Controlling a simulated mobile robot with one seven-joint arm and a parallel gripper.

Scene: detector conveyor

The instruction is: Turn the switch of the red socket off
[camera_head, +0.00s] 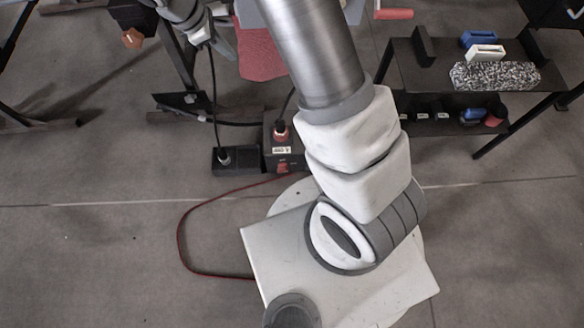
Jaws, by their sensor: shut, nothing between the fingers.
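The red socket (280,147) is a dark box on the floor left of my arm, with a red-collared plug in its top and a white label. Its small red switch (283,167) is on the lower front; its on or off position is too small to tell.
A second black socket box (235,160) with a plug stands left of the red one. Black cables rise from both boxes, and a red cable (182,235) loops over the floor. A dark shelf table (405,75) with several items stands at right.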

